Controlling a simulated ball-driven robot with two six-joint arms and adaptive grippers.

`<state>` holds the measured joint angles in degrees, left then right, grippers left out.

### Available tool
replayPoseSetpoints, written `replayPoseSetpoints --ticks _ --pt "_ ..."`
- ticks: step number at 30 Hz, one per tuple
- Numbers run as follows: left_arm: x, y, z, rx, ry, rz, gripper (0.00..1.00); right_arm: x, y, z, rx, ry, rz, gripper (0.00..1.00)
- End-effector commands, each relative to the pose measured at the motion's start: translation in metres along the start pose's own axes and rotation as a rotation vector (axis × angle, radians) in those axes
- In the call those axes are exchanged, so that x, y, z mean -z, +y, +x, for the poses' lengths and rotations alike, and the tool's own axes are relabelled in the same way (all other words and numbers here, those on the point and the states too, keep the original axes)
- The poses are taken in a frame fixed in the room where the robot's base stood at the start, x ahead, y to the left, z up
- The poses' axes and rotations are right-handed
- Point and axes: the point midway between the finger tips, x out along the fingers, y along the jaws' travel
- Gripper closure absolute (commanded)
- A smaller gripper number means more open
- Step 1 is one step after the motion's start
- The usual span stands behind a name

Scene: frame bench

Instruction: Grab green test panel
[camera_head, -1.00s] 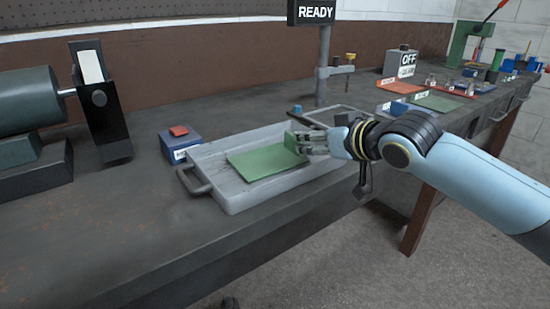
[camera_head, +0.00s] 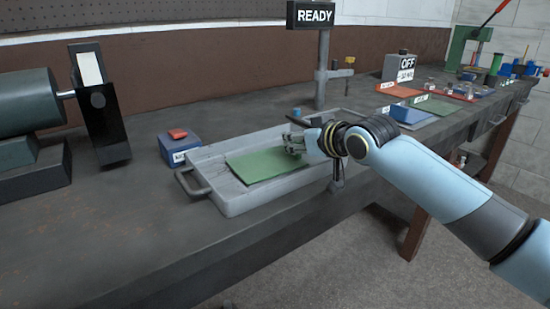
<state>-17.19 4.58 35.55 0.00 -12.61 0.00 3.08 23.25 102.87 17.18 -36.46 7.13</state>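The green test panel (camera_head: 262,165) lies in a grey metal tray (camera_head: 225,200) on the bench. My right gripper (camera_head: 291,144) is at the panel's right end, with its fingers very close to or touching the panel. The fingers are small and partly merge with the panel, so I cannot tell how far apart they are or whether they hold it. My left gripper is not in view.
A blue box (camera_head: 178,148) with a red top stands left of the tray. A post with a READY sign (camera_head: 313,15) rises behind the tray. Orange, green and blue flat pieces lie farther right. The bench's front left is clear.

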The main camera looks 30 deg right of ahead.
Motion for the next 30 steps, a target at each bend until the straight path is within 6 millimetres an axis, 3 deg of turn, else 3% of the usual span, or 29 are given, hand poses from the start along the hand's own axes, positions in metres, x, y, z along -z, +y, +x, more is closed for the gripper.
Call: replayPoseSetpoints --ticks 3,20,25,29,30 --pt "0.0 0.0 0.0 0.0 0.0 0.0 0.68 0.0 0.0 0.0 0.0 0.0 0.0 1.0" --pt "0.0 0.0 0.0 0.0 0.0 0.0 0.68 0.003 0.0 -0.001 0.0 0.003 0.0 1.0" --pt "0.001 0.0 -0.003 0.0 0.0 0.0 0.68 0.018 0.0 -0.007 0.001 0.005 -0.002 1.0" --pt "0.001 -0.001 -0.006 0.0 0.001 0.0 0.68 0.042 0.0 -0.016 0.0 0.008 -0.003 1.0" --pt "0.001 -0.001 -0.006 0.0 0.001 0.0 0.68 0.042 0.007 -0.022 -0.003 0.002 -0.008 1.0"
